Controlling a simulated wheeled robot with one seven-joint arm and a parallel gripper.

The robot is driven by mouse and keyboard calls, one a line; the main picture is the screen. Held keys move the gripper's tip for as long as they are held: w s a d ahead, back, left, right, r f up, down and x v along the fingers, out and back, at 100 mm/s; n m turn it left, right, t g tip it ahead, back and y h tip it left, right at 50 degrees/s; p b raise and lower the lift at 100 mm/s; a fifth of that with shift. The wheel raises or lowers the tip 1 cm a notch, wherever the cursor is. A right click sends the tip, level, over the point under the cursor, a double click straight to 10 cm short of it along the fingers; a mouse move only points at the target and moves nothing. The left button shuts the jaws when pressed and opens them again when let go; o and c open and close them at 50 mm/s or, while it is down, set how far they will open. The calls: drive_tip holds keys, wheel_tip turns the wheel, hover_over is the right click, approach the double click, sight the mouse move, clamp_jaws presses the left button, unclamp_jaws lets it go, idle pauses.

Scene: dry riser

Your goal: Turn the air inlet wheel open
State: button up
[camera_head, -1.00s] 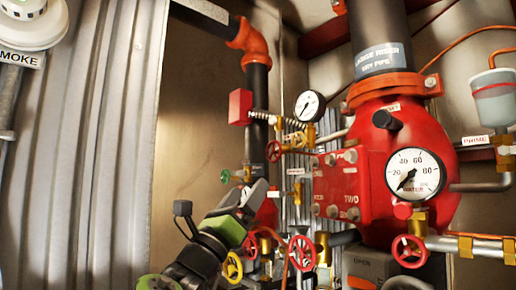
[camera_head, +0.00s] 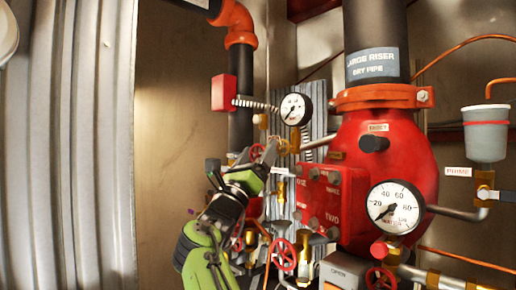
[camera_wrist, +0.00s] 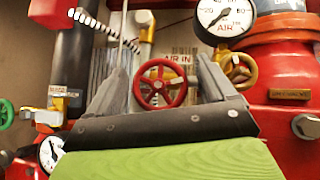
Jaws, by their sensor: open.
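The air inlet wheel (camera_wrist: 160,84) is a small red spoked handwheel in front of a label reading "AIR IN" in the wrist view. In the head view a small red wheel (camera_head: 257,152), apparently the same one, shows just behind my gripper's tip and is partly hidden. My gripper (camera_wrist: 163,72) is open, with one grey finger on each side of the wheel in the wrist view. Both fingers look apart from the rim, and I cannot tell how far ahead the wheel lies. In the head view my gripper (camera_head: 268,154) points up and right toward the pipework.
An air gauge (camera_wrist: 224,14) and a yellow wheel (camera_wrist: 238,70) are close right of the fingers. The large red valve body (camera_head: 385,150) with a water gauge (camera_head: 395,207) stands to the right. Another red wheel (camera_head: 284,254) is below. The left wall panel is clear.

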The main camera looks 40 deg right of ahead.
drive_tip(key=shift+f, duration=0.1)
drive_tip(key=c, duration=1)
drive_tip(key=shift+o, duration=0.2)
drive_tip(key=shift+n+t+b, duration=0.4)
drive_tip(key=shift+n+t, duration=0.1)
drive_tip(key=n+t+y+b, duration=0.1)
drive_tip(key=n+t+y, duration=0.1)
drive_tip(key=n, duration=0.1)
drive_tip(key=shift+s+f+n+t+b, duration=0.1)
drive_tip(key=shift+n+t+b, duration=0.2)
drive_tip(key=shift+t+b, duration=0.1)
drive_tip(key=n+t+y, duration=0.2)
drive_tip(key=n, duration=0.1)
drive_tip(key=n+t+y+b, duration=0.1)
drive_tip(key=n+t, duration=0.1)
drive_tip(key=n, duration=0.1)
drive_tip(key=shift+y, duration=0.4)
drive_tip(key=n+y+p, duration=0.1)
drive_tip(key=n+y, duration=0.1)
drive_tip(key=n, duration=0.1)
drive_tip(key=n+t+y+p, duration=0.1)
drive_tip(key=n+y, duration=0.1)
drive_tip(key=n, duration=0.1)
drive_tip(key=shift+r, duration=0.2)
drive_tip(key=shift+f+n+g+y+p, duration=0.1)
drive_tip(key=shift+n+g+y+p, duration=0.3)
drive_tip(key=shift+n+y+p, duration=0.9)
drive_tip(key=shift+n+b, duration=0.35)
drive_tip(key=shift+n, duration=0.35)
